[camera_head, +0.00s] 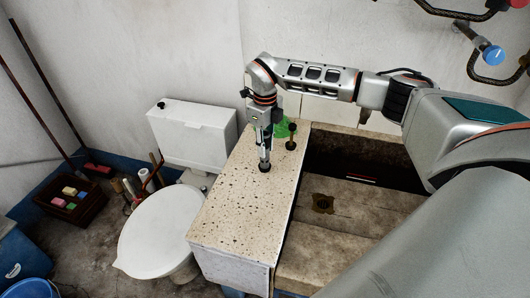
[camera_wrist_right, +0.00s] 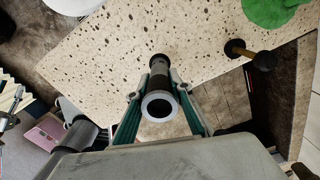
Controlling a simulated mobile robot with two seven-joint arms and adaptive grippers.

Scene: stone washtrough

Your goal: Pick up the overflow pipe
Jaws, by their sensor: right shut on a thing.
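The overflow pipe (camera_wrist_right: 160,98) is a dark tube with a pale ring at its near end. It stands between the two teal fingers of my right gripper (camera_wrist_right: 160,112), which is shut on it. In the head view my right gripper (camera_head: 265,148) points down over the speckled stone slab (camera_head: 232,205). The pipe's dark lower end (camera_head: 264,167) shows just below the fingertips; I cannot tell whether it touches the slab. My left gripper is not in view.
A dark-knobbed upright piece (camera_head: 291,136) stands close on the right, with a green thing (camera_head: 281,127) behind it. The trough basin (camera_head: 345,205) opens right of the slab. A toilet (camera_head: 160,228) is on the left. The slab's front part is clear.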

